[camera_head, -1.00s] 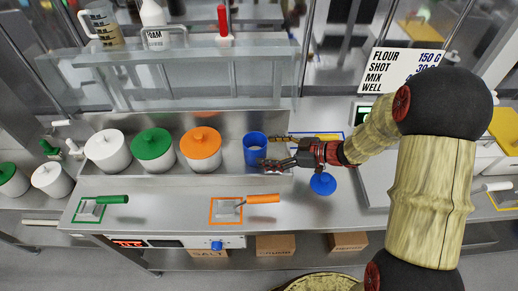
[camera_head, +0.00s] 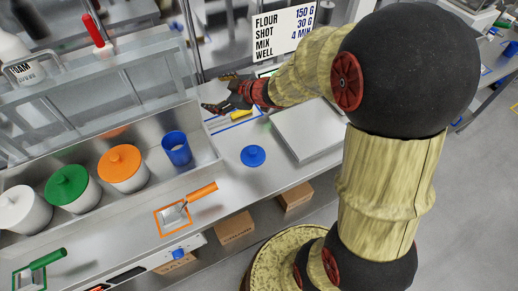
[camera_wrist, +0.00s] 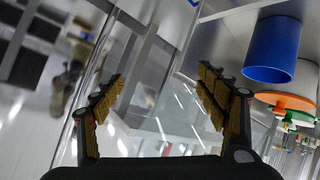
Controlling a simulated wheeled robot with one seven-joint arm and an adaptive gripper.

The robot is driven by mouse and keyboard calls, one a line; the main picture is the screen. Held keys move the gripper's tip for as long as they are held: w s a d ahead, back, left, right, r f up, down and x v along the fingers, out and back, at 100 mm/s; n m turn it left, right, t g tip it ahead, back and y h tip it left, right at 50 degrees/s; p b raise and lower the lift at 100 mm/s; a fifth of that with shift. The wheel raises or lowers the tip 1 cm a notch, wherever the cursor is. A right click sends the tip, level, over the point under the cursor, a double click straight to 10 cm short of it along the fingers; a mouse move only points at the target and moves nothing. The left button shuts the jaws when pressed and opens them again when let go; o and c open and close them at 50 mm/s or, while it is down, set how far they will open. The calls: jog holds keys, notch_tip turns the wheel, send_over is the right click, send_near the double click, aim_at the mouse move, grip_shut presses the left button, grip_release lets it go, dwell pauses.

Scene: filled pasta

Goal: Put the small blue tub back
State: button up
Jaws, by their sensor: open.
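The small blue tub (camera_head: 176,150) stands upright and open-topped at the right end of the metal trough, beside the orange-lidded pot. It also shows in the wrist view (camera_wrist: 270,52), upside down, right of my fingers. A round blue lid (camera_head: 253,155) with a knob lies on the counter right of the tub. My gripper (camera_head: 213,107) is open and empty, behind and to the right of the tub, near the back of the counter. In the wrist view my gripper's (camera_wrist: 160,80) two fingers are spread apart with nothing between them.
White, green-lidded (camera_head: 73,190) and orange-lidded (camera_head: 123,168) pots fill the trough's left. A blue-outlined patch (camera_head: 207,127) with a yellow item (camera_head: 242,115) lies near my gripper. An orange-handled scoop (camera_head: 188,198) lies in front. A glass shelf (camera_head: 90,95) stands behind the trough.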

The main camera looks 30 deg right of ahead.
jog(key=s+d+r+m+h, duration=0.7)
jog(key=s+r, duration=0.4)
jog(key=s+a+f+m+g+y, duration=0.1)
jog(key=s+a, duration=0.3)
jog(key=s, duration=0.6)
jog(key=s+a+f+m+g+y, duration=0.1)
jog(key=s+a+g, duration=0.3)
jog(key=s, duration=0.7)
jog(key=shift+a+f+m, duration=0.3)
jog(key=shift+m, duration=0.1)
